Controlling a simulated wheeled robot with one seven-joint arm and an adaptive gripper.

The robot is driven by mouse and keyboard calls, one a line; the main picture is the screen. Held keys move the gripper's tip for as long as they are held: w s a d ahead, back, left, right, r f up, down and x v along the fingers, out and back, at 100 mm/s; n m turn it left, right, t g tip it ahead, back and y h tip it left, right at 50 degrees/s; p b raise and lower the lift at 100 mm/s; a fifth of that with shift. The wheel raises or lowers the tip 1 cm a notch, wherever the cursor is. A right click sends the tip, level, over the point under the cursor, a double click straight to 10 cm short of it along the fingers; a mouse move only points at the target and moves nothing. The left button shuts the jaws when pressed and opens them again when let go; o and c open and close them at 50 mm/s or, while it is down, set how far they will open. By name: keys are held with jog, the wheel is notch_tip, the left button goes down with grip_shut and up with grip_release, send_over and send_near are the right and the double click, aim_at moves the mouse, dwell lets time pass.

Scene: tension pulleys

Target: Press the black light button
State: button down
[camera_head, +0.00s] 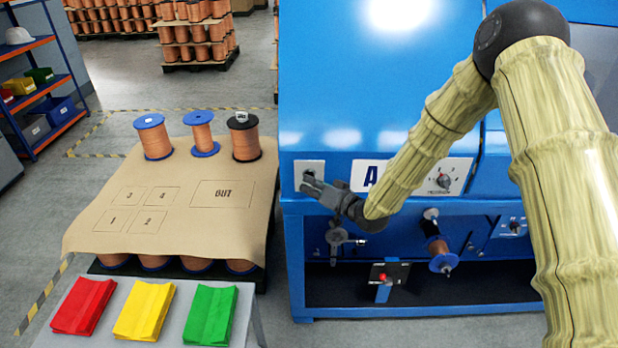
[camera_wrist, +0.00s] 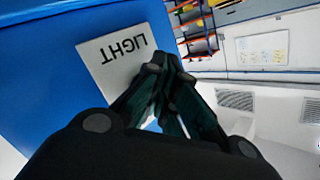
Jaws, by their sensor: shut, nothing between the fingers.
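The light plate (camera_head: 314,164) is a small pale square at the left end of the blue machine's front. A small dark spot on it, just above my fingertips, may be the black light button (camera_head: 308,174). My gripper (camera_head: 310,186) is shut and empty, with its tips at the lower part of the plate. In the wrist view the plate (camera_wrist: 112,60) reads LIGHT upside down, and my shut fingertips (camera_wrist: 163,64) overlap its edge. The button cannot be made out there, and I cannot tell whether the fingers touch it.
The blue machine (camera_head: 350,95) has a white dial panel (camera_head: 455,172) to the right. Below are a spool on a pulley (camera_head: 440,262) and a red knob box (camera_head: 390,274). A paper-covered table (camera_head: 90,235) with several spools stands left. Cloths (camera_head: 145,310) lie in front.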

dwell(0.4)
jog(key=shift+s, duration=0.4)
jog(key=shift+s, duration=3)
